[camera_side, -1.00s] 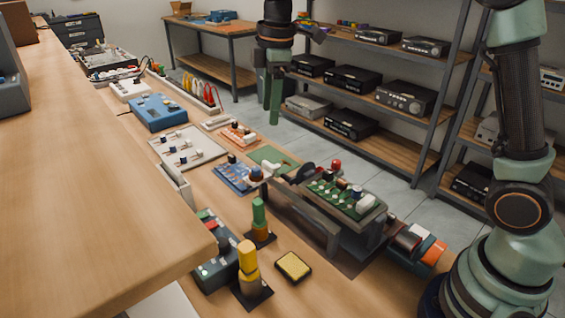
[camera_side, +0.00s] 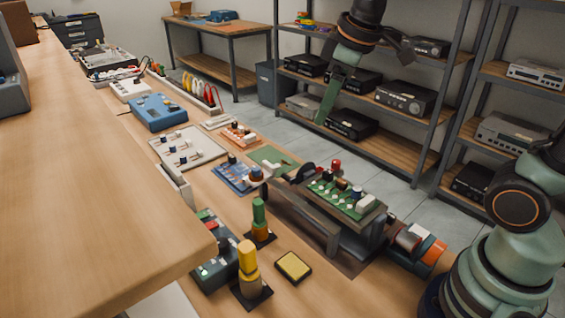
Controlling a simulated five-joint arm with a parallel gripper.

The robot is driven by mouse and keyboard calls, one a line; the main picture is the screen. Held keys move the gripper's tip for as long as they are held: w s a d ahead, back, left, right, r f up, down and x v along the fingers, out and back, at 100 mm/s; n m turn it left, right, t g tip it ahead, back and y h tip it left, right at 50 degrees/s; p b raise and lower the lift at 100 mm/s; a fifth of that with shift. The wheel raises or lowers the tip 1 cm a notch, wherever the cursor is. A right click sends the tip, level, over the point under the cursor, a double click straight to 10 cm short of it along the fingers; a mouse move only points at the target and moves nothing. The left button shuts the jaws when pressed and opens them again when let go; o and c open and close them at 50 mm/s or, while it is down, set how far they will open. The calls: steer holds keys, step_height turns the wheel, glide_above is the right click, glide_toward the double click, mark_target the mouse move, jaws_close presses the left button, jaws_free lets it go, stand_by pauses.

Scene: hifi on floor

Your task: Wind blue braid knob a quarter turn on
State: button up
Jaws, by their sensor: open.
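A pale panel (camera_side: 207,155) on the bench holds several small dark and white knobs, among them a dark blue one (camera_side: 168,162). I cannot tell from this view whether one of these is the blue braid knob; they are too small to make out their markings. My gripper (camera_side: 360,84) hangs in the air in the upper middle, right of and above the bench items, with the shelving behind it. Its green finger points down and its dark jaw is spread to the right. It is open, empty, and clear of everything on the bench.
A circuit board in a holder (camera_side: 344,199) stands right of the panel. Green (camera_side: 259,214) and yellow (camera_side: 248,260) upright pieces stand near the front, beside a yellow sponge tray (camera_side: 293,266). A blue box (camera_side: 158,112) lies farther back. A raised wooden top (camera_side: 90,190) fills the left.

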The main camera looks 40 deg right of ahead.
steer(key=s+d+f+m+t, duration=0.1)
steer(key=s+d+f+m, duration=0.1)
steer(key=s+m, duration=0.3)
steer(key=shift+s+d+f+m+t, duration=0.2)
steer(key=shift+s+f+m+t, duration=0.15)
steer(key=shift+s+f, duration=0.65)
steer(key=shift+s+r, duration=0.2)
